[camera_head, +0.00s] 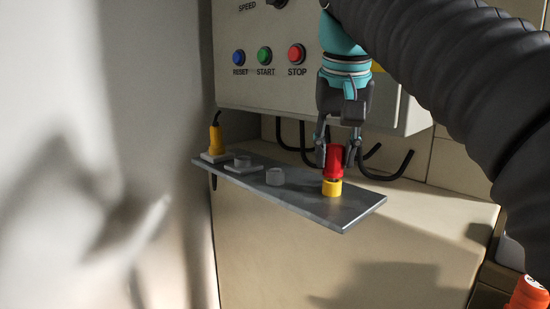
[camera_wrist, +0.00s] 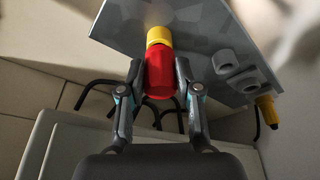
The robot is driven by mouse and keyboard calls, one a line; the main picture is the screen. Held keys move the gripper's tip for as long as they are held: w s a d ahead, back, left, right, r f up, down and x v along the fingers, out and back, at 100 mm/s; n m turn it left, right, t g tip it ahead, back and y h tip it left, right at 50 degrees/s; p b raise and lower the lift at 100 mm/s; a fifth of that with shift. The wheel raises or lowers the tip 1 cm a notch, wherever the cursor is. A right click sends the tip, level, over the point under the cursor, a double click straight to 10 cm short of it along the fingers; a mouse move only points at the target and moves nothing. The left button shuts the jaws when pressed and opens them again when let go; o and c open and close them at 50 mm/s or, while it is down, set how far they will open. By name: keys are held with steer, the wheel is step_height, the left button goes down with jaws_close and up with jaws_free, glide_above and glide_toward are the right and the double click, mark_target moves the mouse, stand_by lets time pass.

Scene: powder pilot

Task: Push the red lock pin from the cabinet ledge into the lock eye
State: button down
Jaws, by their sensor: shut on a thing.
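The red lock pin (camera_head: 334,160) stands upright over the grey ledge (camera_head: 362,205), near its right end. A yellow collar (camera_head: 332,187) sits directly under the red part on the ledge; I cannot tell if it belongs to the pin. My gripper (camera_head: 338,156) points down with its fingers shut on the sides of the red part. The wrist view shows the red pin (camera_wrist: 160,75) between both fingertips, with the yellow piece (camera_wrist: 158,36) beyond it. I cannot make out the lock eye for certain.
Two grey rings (camera_head: 274,176) (camera_head: 242,161) and a yellow plug (camera_head: 216,138) with a black top stand farther left on the ledge. The control cabinet (camera_head: 262,85) with blue, green and red buttons hangs behind. Black hooked cables (camera_head: 390,172) hang below it. An orange-red object (camera_head: 528,294) is at lower right.

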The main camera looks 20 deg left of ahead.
steer(key=shift+f, duration=0.5)
steer(key=c, duration=0.7)
jaws_free()
steer(key=shift+c, duration=0.3)
steer(key=shift+c, duration=1.2)
steer(key=shift+r, duration=0.15)
